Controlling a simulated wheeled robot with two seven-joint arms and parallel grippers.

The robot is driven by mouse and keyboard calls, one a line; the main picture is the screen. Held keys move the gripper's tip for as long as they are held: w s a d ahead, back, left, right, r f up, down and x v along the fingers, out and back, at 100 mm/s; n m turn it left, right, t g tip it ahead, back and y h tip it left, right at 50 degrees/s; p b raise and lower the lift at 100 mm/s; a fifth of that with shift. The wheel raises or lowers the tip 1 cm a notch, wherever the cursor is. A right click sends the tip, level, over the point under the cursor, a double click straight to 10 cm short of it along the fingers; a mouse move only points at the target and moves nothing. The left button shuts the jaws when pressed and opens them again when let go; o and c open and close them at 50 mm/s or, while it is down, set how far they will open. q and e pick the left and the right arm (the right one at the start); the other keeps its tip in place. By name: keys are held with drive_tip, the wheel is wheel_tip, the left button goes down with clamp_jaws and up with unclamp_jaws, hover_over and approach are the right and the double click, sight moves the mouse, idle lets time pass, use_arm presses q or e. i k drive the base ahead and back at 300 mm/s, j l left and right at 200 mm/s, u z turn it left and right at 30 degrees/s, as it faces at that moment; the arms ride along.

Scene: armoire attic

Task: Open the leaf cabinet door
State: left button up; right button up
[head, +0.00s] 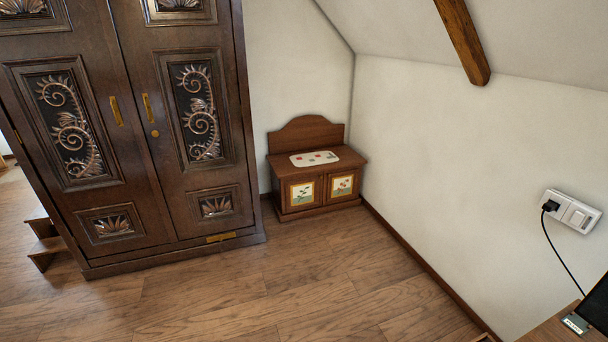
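A large dark wooden cabinet (142,190) with two tall doors stands at the left in the head view. The left door (93,187) and the right door (178,178) carry carved leaf and scroll panels, and both look shut. The left door has an upright brass handle (116,111); the right door has another brass handle (147,107) with a round brass knob or lock (155,133) below it. A brass plate (221,237) sits at the lower right of the cabinet. The cabinet's top is cut off. Neither of my grippers is in view.
A small wooden chest (317,181) with flower panels stands in the corner. A sloped beam (463,40) and wall socket (571,211) are at the right. A desk edge (551,328) shows lower right; small steps (44,240) stand left. Floor (300,285) before the cabinet is clear.

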sight(300, 193)
drive_tip(key=i+z, duration=0.1)
drive_tip(key=i, duration=0.4)
drive_tip(key=i+j+z, duration=0.1)
drive_tip(key=i, duration=0.45)
drive_tip(key=i+j+z, duration=0.15)
drive_tip(key=i, duration=0.35)
drive_tip(key=i+j+z, duration=0.1)
drive_tip(key=i, duration=0.4)
drive_tip(key=j, duration=0.1)
